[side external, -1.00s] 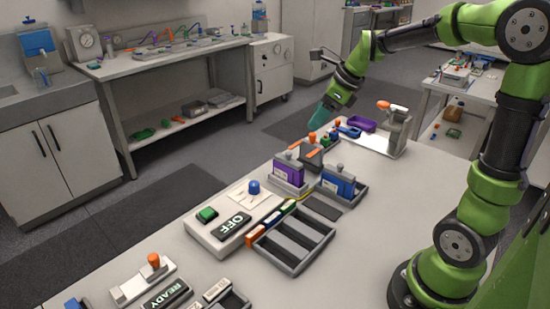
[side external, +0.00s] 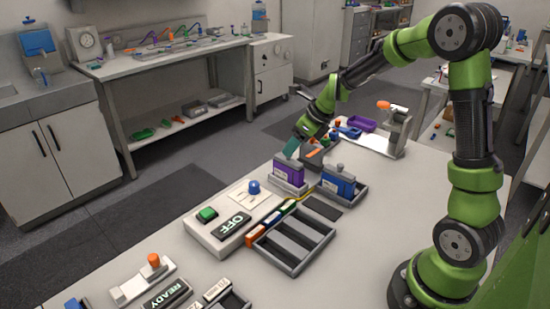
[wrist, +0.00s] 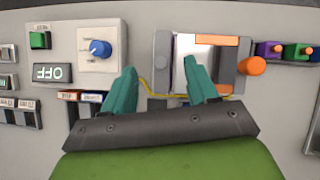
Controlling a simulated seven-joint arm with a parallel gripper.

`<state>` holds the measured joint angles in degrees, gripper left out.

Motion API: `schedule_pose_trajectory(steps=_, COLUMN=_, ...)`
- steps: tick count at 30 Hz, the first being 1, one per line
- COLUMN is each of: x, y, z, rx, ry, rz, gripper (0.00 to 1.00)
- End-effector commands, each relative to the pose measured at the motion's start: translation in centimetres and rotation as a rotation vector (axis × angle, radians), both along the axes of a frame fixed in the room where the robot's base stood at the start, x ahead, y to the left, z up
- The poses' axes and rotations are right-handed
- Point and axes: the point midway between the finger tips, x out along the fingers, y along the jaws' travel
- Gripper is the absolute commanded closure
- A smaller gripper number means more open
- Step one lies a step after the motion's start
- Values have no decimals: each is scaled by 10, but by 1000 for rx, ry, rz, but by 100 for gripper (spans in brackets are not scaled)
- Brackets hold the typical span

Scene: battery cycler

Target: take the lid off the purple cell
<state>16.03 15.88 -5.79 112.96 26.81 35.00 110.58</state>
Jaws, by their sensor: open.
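The purple cell (side external: 289,175) stands upright in a grey holder near the middle of the bench in the side view. Its grey lid is on top and is partly hidden by my gripper's fingers. My gripper (side external: 291,149) has teal fingers and is at the top of the purple cell, close to the lid. I cannot tell whether they touch. In the wrist view my gripper (wrist: 160,68) is open, with its fingers spread apart and nothing clearly held between them. I cannot clearly make out the purple cell in the wrist view.
A blue cell (side external: 338,183) stands in a tray right of the purple one. A box with an OFF display (side external: 234,223) and blue knob (side external: 253,187) is at the front left. An empty slotted tray (side external: 293,243) lies in front. A grey stand (side external: 397,130) is behind.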

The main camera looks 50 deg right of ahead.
Motion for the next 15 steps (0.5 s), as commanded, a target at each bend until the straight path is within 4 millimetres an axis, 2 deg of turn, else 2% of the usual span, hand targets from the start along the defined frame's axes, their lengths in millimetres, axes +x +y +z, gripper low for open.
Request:
schedule_pose_trajectory(steps=8, x=18, y=2, z=-36, rx=2, ry=3, rz=0, gripper=42)
schedule_pose_trajectory(steps=15, x=23, y=3, z=-43, rx=0, ry=-1, rz=0, gripper=42)
